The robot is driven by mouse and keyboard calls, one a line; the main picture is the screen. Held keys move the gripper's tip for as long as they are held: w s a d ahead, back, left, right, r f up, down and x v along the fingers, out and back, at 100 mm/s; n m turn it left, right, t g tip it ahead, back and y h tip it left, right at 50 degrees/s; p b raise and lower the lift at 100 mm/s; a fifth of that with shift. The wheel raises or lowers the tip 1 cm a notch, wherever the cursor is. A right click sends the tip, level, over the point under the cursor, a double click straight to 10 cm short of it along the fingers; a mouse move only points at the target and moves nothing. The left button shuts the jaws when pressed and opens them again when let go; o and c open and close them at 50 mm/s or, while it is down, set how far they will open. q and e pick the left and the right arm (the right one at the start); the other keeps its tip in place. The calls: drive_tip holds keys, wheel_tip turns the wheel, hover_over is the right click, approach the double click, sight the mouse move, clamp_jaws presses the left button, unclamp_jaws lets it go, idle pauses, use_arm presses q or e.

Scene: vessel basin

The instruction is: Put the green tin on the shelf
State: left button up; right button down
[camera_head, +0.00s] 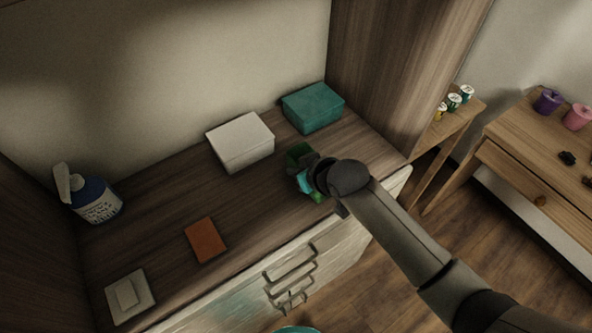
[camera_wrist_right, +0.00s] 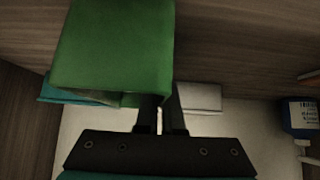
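The green tin (camera_wrist_right: 115,45) fills the upper left of the right wrist view, close to the fingers. In the head view only green parts of it (camera_head: 298,152) show around my right gripper (camera_head: 308,180), which hides the rest. My right gripper (camera_wrist_right: 160,115) has its fingers close together with the tin's edge at them and looks shut on it. The tin is over the brown wooden shelf (camera_head: 165,205), near its front edge; I cannot tell whether it touches the surface. My left gripper is not in view.
A white box (camera_head: 240,143) and a teal box (camera_head: 313,108) stand at the shelf's back. A blue bottle (camera_head: 97,200), a white square item (camera_head: 130,297) and an orange-brown flat item (camera_head: 205,240) are to the left. A wooden side panel (camera_head: 395,70) rises at right.

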drive_tip(key=shift+f, duration=0.1)
drive_tip(key=c, duration=1.5)
unclamp_jaws()
drive_tip(key=shift+f, duration=0.1)
drive_tip(key=o, duration=0.5)
drive_tip(key=shift+c, duration=0.2)
drive_tip(key=shift+s+d+r, duration=0.15)
drive_tip(key=shift+s+r, duration=0.05)
drive_tip(key=shift+r, duration=0.25)
drive_tip(key=p+v, duration=0.2)
drive_tip(key=v, duration=0.9)
drive_tip(key=shift+s+p, duration=0.15)
drive_tip(key=shift+p, duration=0.2)
